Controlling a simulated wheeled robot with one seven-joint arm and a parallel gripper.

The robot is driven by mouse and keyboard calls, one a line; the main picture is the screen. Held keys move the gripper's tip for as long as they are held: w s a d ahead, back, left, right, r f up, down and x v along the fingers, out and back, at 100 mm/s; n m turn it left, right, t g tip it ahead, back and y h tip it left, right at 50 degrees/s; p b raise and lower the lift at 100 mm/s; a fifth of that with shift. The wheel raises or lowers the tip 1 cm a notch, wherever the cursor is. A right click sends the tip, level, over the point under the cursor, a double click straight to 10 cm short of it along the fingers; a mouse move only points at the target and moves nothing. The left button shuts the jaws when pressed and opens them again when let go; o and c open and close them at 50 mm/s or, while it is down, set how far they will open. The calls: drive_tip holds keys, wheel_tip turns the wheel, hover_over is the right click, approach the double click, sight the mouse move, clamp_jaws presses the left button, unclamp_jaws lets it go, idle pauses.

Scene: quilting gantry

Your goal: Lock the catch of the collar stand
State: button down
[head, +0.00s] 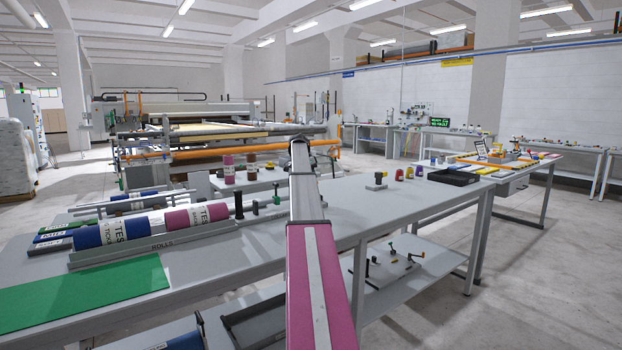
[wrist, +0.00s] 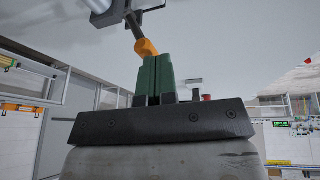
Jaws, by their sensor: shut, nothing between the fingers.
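In the wrist view, my gripper (wrist: 157,62) has its two green fingers together with nothing between them. Just beyond their tips is an orange knob (wrist: 146,47) on a dark rod, which runs up to a light grey part (wrist: 101,8) at the top edge. This looks like the catch lever; I cannot tell whether the fingertips touch the knob or whether the catch is locked. In the head view, my arm hides the gripper and the lever. I cannot pick out the collar stand there with certainty.
The grey bench (head: 258,262) carries fabric rolls (head: 125,228) at left and a green mat (head: 95,292). Right of my arm are a small grey block with a dark knob (head: 376,181), several coloured pieces (head: 409,173) and a black tray (head: 455,177). Bare bench top lies between.

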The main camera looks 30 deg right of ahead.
drive_tip(key=s+m+t, duration=0.1)
drive_tip(key=s+t, duration=0.5)
drive_tip(key=s, duration=0.2)
drive_tip(key=shift+d+r+t, duration=0.2)
drive_tip(key=shift+r+t, duration=0.1)
drive_tip(key=shift+t, duration=0.1)
drive_tip(key=shift+r, duration=0.8)
drive_tip(key=s+a+r, duration=0.2)
drive_tip(key=a+r, duration=0.1)
drive_tip(key=r, duration=0.9)
drive_tip(key=shift+a, duration=0.15)
